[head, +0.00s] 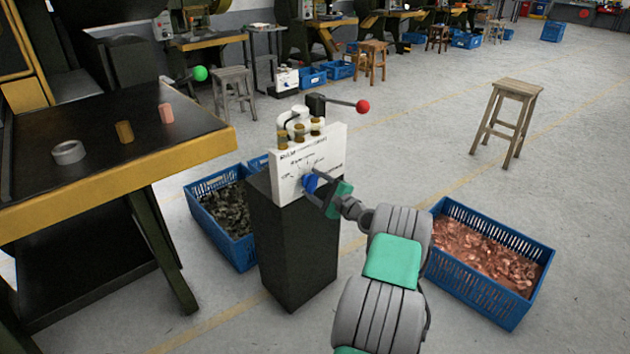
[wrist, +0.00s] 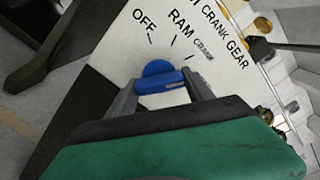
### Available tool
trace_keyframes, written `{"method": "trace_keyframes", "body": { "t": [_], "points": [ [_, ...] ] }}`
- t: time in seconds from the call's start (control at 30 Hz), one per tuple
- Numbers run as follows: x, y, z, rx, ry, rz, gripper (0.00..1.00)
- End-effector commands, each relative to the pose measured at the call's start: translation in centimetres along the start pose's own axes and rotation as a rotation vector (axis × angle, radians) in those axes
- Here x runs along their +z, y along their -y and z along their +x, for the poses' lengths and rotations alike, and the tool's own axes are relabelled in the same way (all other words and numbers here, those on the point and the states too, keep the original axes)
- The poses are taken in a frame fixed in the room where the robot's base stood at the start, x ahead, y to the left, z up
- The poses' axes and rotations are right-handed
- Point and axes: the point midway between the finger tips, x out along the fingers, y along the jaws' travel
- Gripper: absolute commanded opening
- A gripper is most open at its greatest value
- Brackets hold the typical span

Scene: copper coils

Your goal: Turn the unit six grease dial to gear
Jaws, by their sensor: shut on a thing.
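The grease unit (head: 325,155) is a white panel box on a dark pedestal (head: 293,245). Its blue dial (head: 309,184) sits low on the panel's front face. In the wrist view the dial (wrist: 156,69) has a blue grip bar across it, and my gripper (wrist: 162,84) is shut on that bar with a finger at each end. The printed labels OFF (wrist: 144,20), RAM (wrist: 181,26) and CRANK (wrist: 204,50) fan out around the dial with tick marks. In the head view my gripper (head: 316,180) meets the panel from the right.
A red-knobbed lever (head: 362,106) and brass-coloured fittings (head: 299,132) top the unit. A blue crate of copper pieces (head: 490,258) stands to the right, a crate of dark scrap (head: 215,222) to the left. A dark workbench (head: 90,150) is at left. A stool (head: 510,105) stands on open floor.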

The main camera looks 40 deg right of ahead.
Motion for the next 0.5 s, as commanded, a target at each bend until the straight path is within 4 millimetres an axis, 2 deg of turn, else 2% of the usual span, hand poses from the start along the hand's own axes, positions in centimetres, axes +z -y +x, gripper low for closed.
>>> {"method": "trace_keyframes", "body": {
  "t": [0.2, 0.5],
  "points": [
    [0.00, -0.10, -0.08, 0.001, -0.002, 0.193, 0.20],
    [-0.02, -0.27, -0.08, 0.001, -0.002, 0.387, 0.20]
  ]
}}
